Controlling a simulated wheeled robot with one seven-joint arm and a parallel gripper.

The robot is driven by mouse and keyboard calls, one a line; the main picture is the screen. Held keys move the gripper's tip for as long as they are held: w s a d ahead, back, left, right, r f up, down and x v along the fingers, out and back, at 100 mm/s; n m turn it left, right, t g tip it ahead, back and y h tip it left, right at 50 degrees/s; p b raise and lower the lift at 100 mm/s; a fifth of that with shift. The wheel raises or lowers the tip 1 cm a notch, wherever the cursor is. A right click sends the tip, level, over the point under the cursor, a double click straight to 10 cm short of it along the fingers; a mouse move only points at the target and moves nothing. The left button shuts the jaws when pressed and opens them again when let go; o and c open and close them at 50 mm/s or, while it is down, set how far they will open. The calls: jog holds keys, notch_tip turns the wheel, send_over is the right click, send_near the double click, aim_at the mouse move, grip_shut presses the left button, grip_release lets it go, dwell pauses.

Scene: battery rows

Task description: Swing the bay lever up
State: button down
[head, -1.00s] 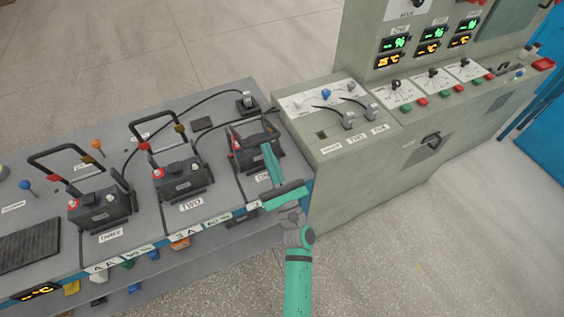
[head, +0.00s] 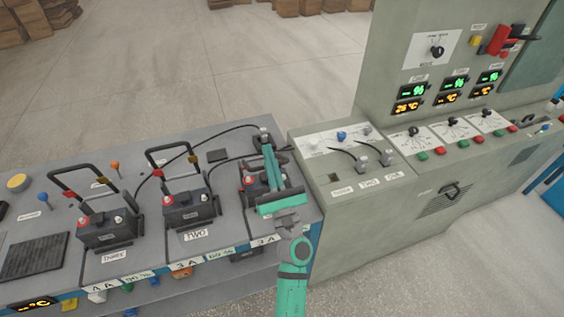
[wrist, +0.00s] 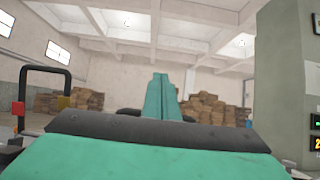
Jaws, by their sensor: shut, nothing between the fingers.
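My gripper (head: 267,150) is shut and empty, its green fingers reaching over the rightmost battery (head: 250,187) toward the back of its bay. In the wrist view the fingers (wrist: 160,95) are pressed together. The bays of batteries THREE (head: 107,230) and TWO (head: 190,209) have black U-shaped levers, the left one (head: 70,172) and the middle one (head: 170,150), standing raised. The rightmost bay's dark lever (head: 284,149) is low and mostly hidden behind my gripper. I cannot tell whether the fingers touch it.
A grey-green console (head: 345,205) with plugs, knobs and displays stands close on the right. A red handle (head: 503,38) is on its upright panel. A raised black lever (wrist: 45,95) shows at the left in the wrist view. Open floor (head: 210,70) lies behind the bench.

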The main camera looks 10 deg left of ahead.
jog(key=shift+w, duration=0.15)
dwell(0.3)
jog(key=shift+s+a, duration=0.2)
jog(key=shift+d, duration=0.35)
jog(key=shift+a, duration=0.1)
jog(key=s+d+f, duration=0.2)
jog(key=s+d, duration=0.4)
jog(key=s, duration=0.5)
jog(key=shift+s, duration=0.25)
